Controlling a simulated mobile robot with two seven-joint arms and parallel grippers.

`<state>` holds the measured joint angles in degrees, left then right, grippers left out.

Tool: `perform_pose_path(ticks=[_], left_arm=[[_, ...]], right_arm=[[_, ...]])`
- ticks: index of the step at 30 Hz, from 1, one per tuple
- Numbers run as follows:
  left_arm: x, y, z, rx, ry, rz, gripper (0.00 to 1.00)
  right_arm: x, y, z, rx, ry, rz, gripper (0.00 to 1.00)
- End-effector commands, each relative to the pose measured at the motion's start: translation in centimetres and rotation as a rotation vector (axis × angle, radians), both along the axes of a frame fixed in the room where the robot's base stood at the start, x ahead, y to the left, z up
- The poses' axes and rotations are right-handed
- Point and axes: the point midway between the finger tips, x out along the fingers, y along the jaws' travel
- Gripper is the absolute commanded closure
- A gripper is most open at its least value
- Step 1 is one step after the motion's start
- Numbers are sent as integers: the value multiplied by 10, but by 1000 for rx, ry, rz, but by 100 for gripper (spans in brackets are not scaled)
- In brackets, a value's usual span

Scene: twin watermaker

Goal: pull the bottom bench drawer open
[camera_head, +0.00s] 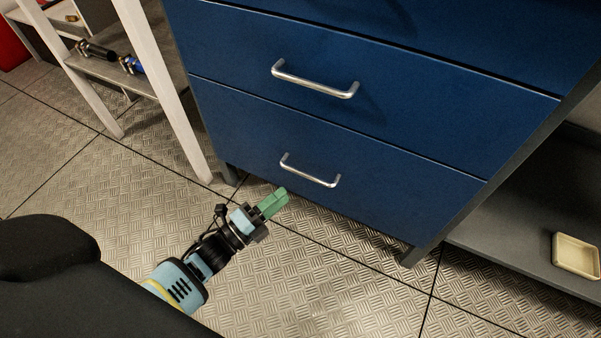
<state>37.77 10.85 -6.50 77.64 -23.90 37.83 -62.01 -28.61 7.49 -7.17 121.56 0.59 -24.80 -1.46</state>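The bottom bench drawer (372,190) has a dark blue front and looks shut, flush with the drawer above it. Its silver bar handle (310,174) is near the middle of the front. My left gripper (275,202) has green fingers and reaches in from the lower left. Its fingertips are just below and left of the handle in the picture, and no handle lies between them. The fingers appear close together, but whether they are fully shut is too small to tell. My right gripper is not in view.
The upper drawer (400,108) has its own silver handle (315,82). A pale shelf frame (165,85) with fittings stands left of the bench. A cream tray (576,256) lies on a grey shelf at the right. The patterned metal floor (330,280) before the drawer is clear.

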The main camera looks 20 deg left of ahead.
Motion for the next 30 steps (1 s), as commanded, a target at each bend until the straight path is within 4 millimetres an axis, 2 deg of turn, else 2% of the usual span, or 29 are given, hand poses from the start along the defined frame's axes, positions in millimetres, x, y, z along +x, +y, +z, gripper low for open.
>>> perform_pose_path(ticks=[8,21,30], left_arm=[[6,-3,2,0,-3,-1,68],[59,-28,11,-1,-2,-1,68],[70,-32,14,0,0,0,68]], right_arm=[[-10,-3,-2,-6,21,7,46],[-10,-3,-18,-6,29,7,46],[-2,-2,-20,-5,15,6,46]])
